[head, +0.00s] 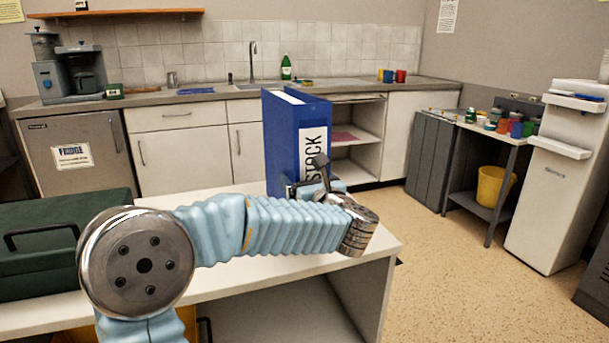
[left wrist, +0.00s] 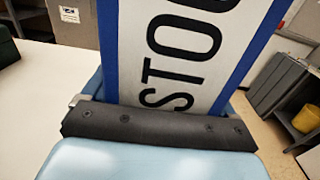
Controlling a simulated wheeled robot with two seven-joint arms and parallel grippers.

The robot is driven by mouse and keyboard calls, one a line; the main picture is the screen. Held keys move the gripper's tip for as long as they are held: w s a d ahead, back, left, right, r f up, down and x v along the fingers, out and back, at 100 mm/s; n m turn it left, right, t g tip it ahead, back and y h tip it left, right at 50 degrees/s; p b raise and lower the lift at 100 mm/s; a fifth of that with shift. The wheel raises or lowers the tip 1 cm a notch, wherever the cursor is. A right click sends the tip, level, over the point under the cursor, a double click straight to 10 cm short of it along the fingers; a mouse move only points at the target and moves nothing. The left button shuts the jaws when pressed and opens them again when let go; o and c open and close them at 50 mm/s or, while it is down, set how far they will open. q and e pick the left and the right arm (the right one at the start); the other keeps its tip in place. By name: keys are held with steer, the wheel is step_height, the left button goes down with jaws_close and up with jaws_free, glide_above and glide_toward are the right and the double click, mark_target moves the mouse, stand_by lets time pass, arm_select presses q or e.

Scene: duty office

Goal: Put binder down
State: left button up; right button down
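The blue binder (head: 283,140) stands upright at the far edge of the white table, its white spine label reading STOCK. The label also fills the upper middle of the left wrist view (left wrist: 185,50). My left gripper (head: 310,188) is at the lower part of the spine, with its fingers at both sides of the binder, shut on it. My arm hides part of the binder's lower end, and I cannot tell whether its bottom touches the table. My right gripper is not in view.
The white table (head: 375,243) has free room around the binder. A green case (head: 40,225) lies at its left. Behind are a kitchen counter (head: 150,98) with a sink, and a fridge (head: 75,150). A side table (head: 500,133) with several jars stands at right.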

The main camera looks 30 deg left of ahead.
arm_select(q)
steer(key=shift+o, duration=1.1)
steer(key=shift+f, duration=0.1)
steer(key=shift+d, duration=0.1)
steer(key=b+v, duration=0.3)
steer(key=v, duration=0.9)
steer(key=shift+s, duration=0.1)
